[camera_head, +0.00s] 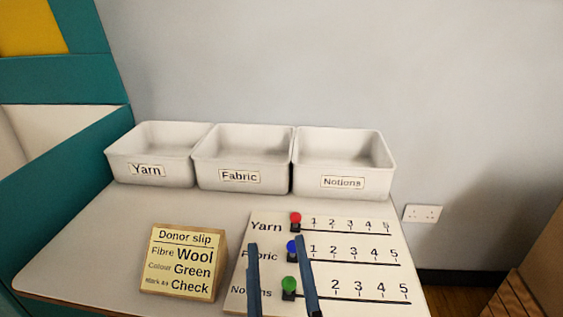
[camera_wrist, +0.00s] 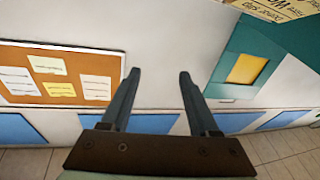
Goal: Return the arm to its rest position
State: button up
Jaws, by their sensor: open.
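My gripper (camera_head: 281,275) is open and empty. In the head view its two dark fingers stand in front of the counting board (camera_head: 266,219), at its lower left part. In the wrist view the open gripper (camera_wrist: 158,95) has nothing between its fingers and faces a wall. The board has Yarn, Fabric and Notions rows with a red knob (camera_head: 295,218), a blue knob (camera_head: 291,246) and a green knob (camera_head: 289,284), each at the left of its row. The fingers hide part of the Fabric and Notions labels and the start of the Notions scale.
White bins labelled Yarn (camera_head: 147,169), Fabric (camera_head: 240,176) and Notions (camera_head: 342,182) stand along the back of the table (camera_head: 100,235). A donor slip (camera_head: 182,263) stands left of the board. The slip edge shows in the wrist view (camera_wrist: 275,8), with a cork board (camera_wrist: 60,75).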

jog(key=s+r+m+t+h+p, duration=0.1)
jog(key=r+p, duration=1.4)
jog(key=r, duration=1.6)
jog(key=s+r+m+t+h+p, duration=0.1)
jog(key=s+r+t+p, duration=0.3)
jog(key=r+p, duration=1.1)
notch_tip(320, 180, up, 17)
jog(key=shift+d+f+m+t+p, duration=0.15)
jog(key=shift+m+t+p, duration=0.15)
jog(key=shift+m+t, duration=0.55)
jog(key=shift+n+t, duration=0.25)
